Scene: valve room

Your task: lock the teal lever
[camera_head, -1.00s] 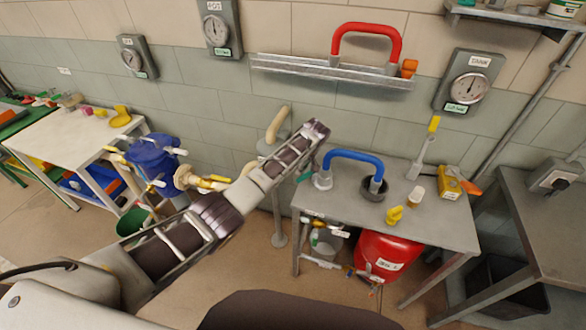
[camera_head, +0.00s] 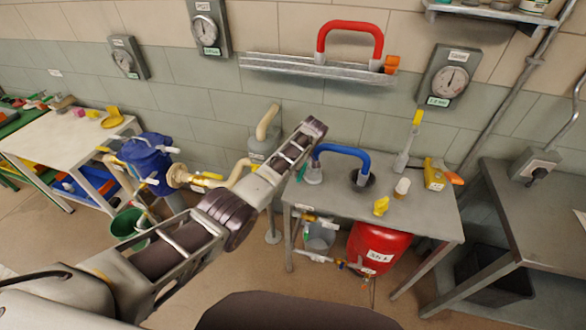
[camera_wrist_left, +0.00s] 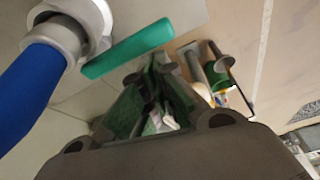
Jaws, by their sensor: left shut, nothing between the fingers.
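The teal lever (camera_wrist_left: 128,50) shows in the left wrist view as a short rounded bar. It sticks out beside the grey flange at the end of the blue curved pipe (camera_wrist_left: 32,85). In the head view a small part of the teal lever (camera_head: 302,171) shows at the blue pipe's (camera_head: 345,152) left foot, just below my arm's end. My left gripper (camera_wrist_left: 158,72) is shut and empty, its fingers close to the lever in the wrist view; I cannot tell whether they touch. In the head view the left gripper (camera_head: 304,138) is at the table's left edge. My right gripper is not in view.
The grey table (camera_head: 420,218) also bears a yellow-and-orange tool (camera_head: 436,175), a white-capped jar (camera_head: 402,187) and a yellow piece (camera_head: 381,206). A red drum (camera_head: 375,247) stands beneath. A red pipe handle (camera_head: 350,30) and gauges are on the wall behind. A blue valve body (camera_head: 147,155) stands left.

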